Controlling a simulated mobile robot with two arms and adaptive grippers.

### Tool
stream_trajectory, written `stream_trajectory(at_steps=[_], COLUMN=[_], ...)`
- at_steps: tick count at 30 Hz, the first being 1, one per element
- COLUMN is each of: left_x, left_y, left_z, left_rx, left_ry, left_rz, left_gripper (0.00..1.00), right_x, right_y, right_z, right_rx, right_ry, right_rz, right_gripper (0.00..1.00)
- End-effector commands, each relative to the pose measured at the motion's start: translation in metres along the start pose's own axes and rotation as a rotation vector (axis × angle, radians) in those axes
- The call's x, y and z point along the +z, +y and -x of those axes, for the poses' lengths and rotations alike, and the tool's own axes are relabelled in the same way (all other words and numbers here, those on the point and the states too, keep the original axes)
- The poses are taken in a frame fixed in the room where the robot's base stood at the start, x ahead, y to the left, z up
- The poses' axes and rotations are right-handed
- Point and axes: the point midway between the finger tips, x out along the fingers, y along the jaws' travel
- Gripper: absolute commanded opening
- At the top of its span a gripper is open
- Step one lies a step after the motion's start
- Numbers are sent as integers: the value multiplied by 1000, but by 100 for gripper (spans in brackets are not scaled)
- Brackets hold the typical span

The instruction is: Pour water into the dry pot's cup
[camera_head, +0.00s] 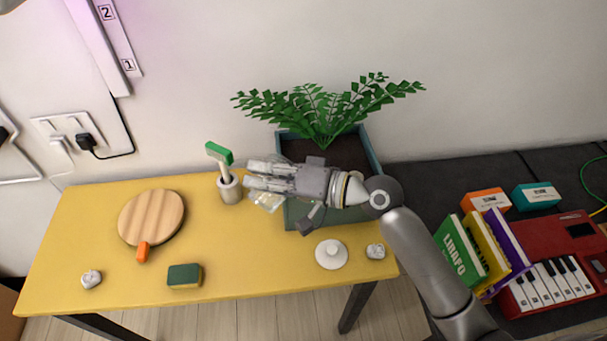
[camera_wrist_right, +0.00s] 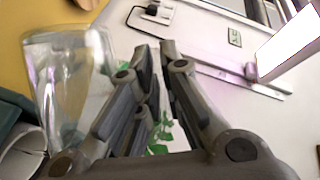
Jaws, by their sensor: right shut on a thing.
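My right gripper (camera_head: 250,175) reaches left across the planter. It also shows in the wrist view (camera_wrist_right: 155,60), its fingers close together. A clear glass vessel (camera_head: 267,199) is beside and below the fingers, tilted, and fills the left of the wrist view (camera_wrist_right: 70,85). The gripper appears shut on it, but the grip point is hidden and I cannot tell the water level. A teal planter (camera_head: 298,215) holds dark soil and a green fern (camera_head: 318,108). A white round rim (camera_wrist_right: 22,152) beside teal in the wrist view may be the pot's cup. My left gripper is not in view.
A grey holder (camera_head: 230,190) with a green-headed tool stands just left of my fingers. A round wooden board (camera_head: 152,217), sponge (camera_head: 184,276), white lid-like disc (camera_head: 331,254) and crumpled lumps lie on the yellow table (camera_head: 232,259). Books (camera_head: 459,252) and a red keyboard (camera_head: 560,270) are right.

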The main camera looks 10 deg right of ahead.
Motion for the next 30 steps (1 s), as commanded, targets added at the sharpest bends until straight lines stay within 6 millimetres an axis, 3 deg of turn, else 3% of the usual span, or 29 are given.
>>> stream_trajectory(at_steps=[30], left_x=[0], left_y=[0], left_z=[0], left_rx=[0], left_ry=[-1], left_rz=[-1], left_gripper=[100], right_x=[-7], right_y=[-4], right_z=[3], right_rx=[-24], right_ry=[5], right_rz=[-56], right_gripper=[0])
